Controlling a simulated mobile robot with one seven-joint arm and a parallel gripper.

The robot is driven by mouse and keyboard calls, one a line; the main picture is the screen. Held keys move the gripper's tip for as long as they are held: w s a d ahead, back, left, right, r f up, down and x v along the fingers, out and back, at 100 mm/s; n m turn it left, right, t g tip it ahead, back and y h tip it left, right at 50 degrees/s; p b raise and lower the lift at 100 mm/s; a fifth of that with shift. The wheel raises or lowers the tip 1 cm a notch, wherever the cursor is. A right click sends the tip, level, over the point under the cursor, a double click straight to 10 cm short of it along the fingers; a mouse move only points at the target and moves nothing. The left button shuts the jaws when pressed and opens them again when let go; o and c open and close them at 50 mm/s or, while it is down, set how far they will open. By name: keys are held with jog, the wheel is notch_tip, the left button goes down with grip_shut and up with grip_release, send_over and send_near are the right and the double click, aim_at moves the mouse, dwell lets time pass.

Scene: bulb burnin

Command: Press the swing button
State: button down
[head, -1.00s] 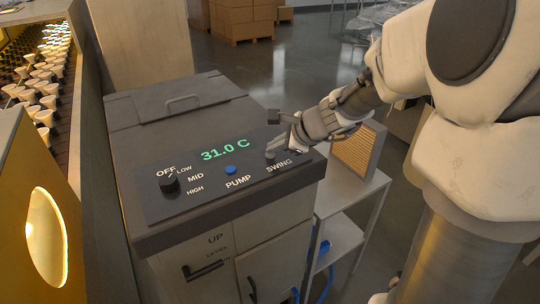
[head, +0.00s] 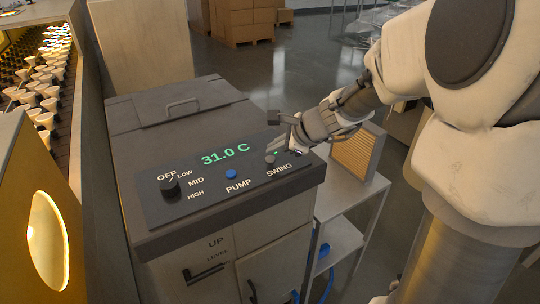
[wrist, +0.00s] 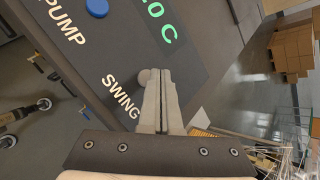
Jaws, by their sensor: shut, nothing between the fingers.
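The swing button (head: 270,159) is a small grey round knob above the word SWING, at the right end of the dark control panel (head: 215,196). It also shows in the wrist view (wrist: 143,77), just left of the fingertips. A tiny green spot shows beside it in the head view. My gripper (head: 298,147) is shut and empty, at the panel's right edge, to the right of the button. In the wrist view the two pale fingers (wrist: 163,74) lie together and partly overlap the button's right side. I cannot tell whether they touch it.
A blue pump button (head: 231,174) and a black rotary knob (head: 170,187) sit left on the same panel. A green display (head: 224,155) reads 31.0 C. A shelf with a pleated filter (head: 353,150) stands right of the cabinet.

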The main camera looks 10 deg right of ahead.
aim_at(274, 160)
notch_tip(274, 160, up, 6)
jog(key=p, duration=0.5)
dwell(0.5)
